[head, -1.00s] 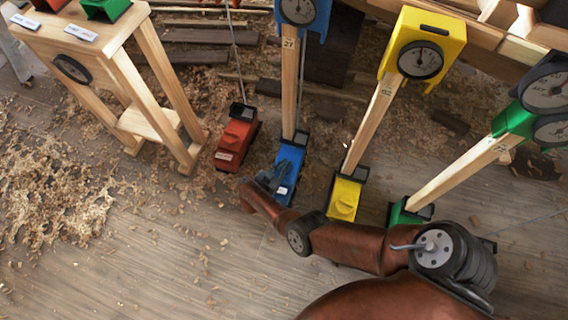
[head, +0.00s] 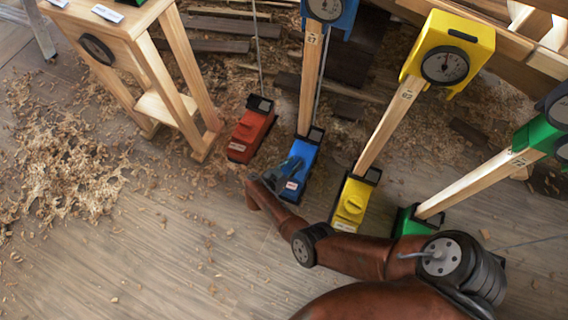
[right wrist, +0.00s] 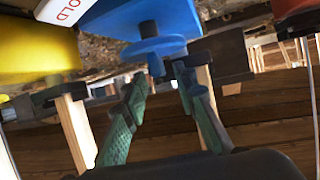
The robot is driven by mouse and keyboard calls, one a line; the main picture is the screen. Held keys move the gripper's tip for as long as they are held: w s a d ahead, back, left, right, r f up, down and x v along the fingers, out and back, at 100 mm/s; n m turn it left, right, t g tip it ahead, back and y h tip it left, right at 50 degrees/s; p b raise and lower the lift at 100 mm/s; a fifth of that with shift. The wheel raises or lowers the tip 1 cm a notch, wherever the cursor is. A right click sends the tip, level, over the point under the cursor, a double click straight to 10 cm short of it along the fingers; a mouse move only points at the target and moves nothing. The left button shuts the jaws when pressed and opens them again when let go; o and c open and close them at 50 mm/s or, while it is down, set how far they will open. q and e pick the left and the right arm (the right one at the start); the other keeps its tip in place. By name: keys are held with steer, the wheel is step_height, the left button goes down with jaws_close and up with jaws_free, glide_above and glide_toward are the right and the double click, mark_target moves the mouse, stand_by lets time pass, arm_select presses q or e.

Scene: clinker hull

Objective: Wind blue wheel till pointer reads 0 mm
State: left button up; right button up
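The blue box (head: 299,165) stands on the floor at the foot of a wooden post. The blue dial (head: 326,8) above it is cut off by the top edge, so its pointer cannot be read. In the right wrist view the blue wheel (right wrist: 153,48) shows as a flat disc on a short stem, with a small grip below. My right gripper (head: 277,177) is at the blue box's near left side. In the right wrist view its two green-padded fingers (right wrist: 161,76) are apart, one each side of the wheel's grip, with visible gaps. My left gripper is not in view.
A red box (head: 251,130) stands left of the blue one. A yellow box (head: 353,202) and a green box (head: 409,222) stand to the right, with posts and dials. A wooden stand (head: 130,50) is at upper left. Shavings (head: 65,165) litter the floor.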

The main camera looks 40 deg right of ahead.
steer(key=v, duration=0.9)
steer(key=shift+w+a+r, duration=0.1)
